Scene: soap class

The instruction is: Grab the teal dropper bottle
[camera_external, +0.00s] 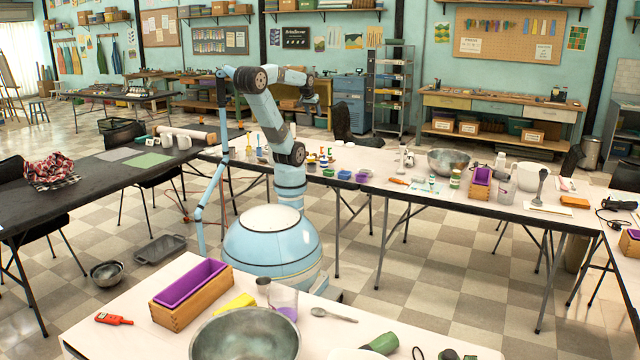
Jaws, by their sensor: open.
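My arm rises from its pale blue domed base, and my gripper (311,100) is at its end, high above the far side of the long white table (385,187). It is small and dark in this view; it is open, and I see nothing held in it. I cannot pick out the teal dropper bottle for sure. A small teal-and-white item (431,181) stands on the white table to the right of my gripper, too small to identify. A small green-and-white jar (455,179) stands just right of it.
A metal bowl (449,160), a white dispenser bottle (403,158) and a purple-lined mold (481,183) share the white table. Several small coloured cups stand nearer my arm. The near table holds a large bowl (245,335) and another purple-lined mold (190,294). Checkered floor is open between the tables.

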